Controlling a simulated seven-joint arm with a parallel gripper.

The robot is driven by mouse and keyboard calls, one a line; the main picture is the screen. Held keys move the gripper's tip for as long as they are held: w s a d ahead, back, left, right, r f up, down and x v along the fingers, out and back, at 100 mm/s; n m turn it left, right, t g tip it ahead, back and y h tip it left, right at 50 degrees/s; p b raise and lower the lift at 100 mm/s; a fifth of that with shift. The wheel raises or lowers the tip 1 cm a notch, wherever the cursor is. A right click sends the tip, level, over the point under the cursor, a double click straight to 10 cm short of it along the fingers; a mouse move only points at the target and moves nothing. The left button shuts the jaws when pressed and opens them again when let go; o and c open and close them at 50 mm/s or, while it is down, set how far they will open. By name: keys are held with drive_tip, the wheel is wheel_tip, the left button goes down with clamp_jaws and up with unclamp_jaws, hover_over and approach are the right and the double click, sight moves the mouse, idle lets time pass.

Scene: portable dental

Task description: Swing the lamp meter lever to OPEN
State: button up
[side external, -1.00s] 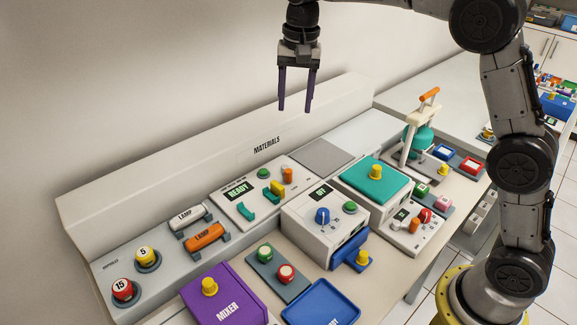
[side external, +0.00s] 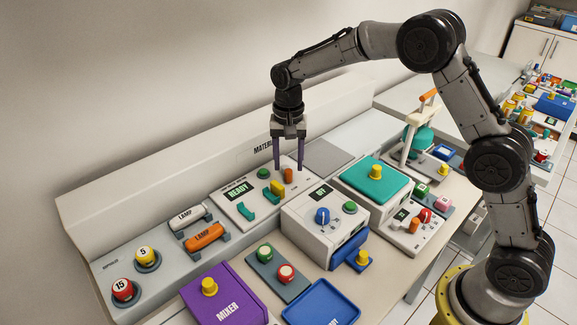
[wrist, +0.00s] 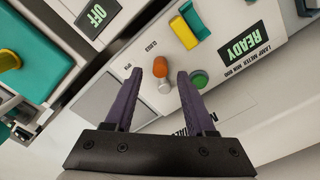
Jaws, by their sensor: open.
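The lamp meter (side external: 228,208) is a white panel with a READY display, and it also shows in the wrist view (wrist: 225,75). Its lever has an orange grip (side external: 288,175); in the wrist view the orange grip (wrist: 160,67) sits above a pale metal part. Small lettering, partly hard to read, is beside the lever. My gripper (side external: 289,168) is open, pointing down at the lever. In the wrist view the purple fingers of my gripper (wrist: 160,76) are on either side of the lever, with gaps visible. Contact cannot be told.
A green button (wrist: 199,79) is close to one finger. The yellow part (side external: 277,188) and teal parts (side external: 245,211) are on the same panel. A white box with an OFF display (side external: 321,193) stands in front. A grey plate (side external: 322,156) lies to the right.

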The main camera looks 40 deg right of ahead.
drive_tip(key=shift+f, duration=0.95)
clamp_jaws()
